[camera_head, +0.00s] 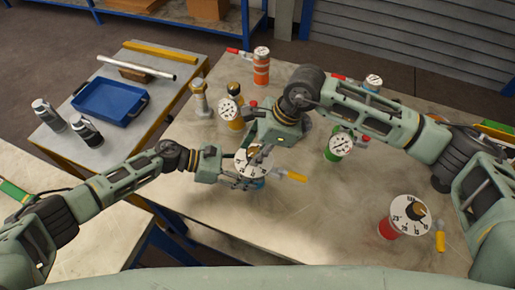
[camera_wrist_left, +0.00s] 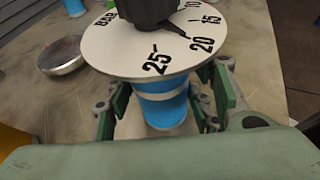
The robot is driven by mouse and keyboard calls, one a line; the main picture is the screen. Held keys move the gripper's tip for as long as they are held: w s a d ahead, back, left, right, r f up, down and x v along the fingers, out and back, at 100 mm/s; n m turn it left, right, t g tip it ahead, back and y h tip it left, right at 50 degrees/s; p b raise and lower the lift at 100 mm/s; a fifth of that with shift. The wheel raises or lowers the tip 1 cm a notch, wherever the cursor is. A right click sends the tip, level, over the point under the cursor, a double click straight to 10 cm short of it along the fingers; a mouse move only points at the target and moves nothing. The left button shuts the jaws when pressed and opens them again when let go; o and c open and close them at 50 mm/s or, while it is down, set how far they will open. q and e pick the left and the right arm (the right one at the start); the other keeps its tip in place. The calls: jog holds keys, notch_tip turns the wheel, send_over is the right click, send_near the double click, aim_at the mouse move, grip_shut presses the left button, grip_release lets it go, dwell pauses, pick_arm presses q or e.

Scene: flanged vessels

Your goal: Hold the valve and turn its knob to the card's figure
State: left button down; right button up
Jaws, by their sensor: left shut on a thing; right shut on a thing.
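The valve has a blue body (camera_wrist_left: 163,105) with a pale band and a round white dial (camera_head: 246,168) on top. A yellow-orange lever (camera_head: 296,176) sticks out to its right. My left gripper (camera_head: 250,183) is shut around the body below the dial; its fingers show on both sides in the left wrist view. My right gripper (camera_head: 262,148) is shut on the knob from above and hides most of it. In the left wrist view the dark knob (camera_wrist_left: 150,10) has its pointer near the 20 mark. I cannot make out a card.
A blue tray (camera_head: 110,100) lies on the left side table. The front of the main table is clear.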

jog(key=m, duration=0.1)
jog(key=m+t, duration=0.1)
jog(key=s+m, duration=0.1)
jog(key=m, duration=0.1)
jog(key=shift+s+a+f+t, duration=0.1)
jog(key=shift+a+f+t, duration=0.1)
jog(key=shift+a+t, duration=0.1)
jog(key=shift+a+m+t+h, duration=0.15)
jog(key=shift+m+t+h, duration=0.3)
jog(key=shift+m, duration=0.95)
jog(key=shift+r, duration=0.1)
jog(key=o, duration=1)
jog(key=shift+a, duration=0.1)
jog(key=shift+w, duration=0.25)
jog(key=shift+r, duration=0.1)
jog(key=shift+d+r, duration=0.2)
jog(key=shift+d, duration=0.05)
jog(key=v, duration=1.1)
jog(key=shift+s+r, duration=0.15)
jog(key=shift+s, duration=0.05)
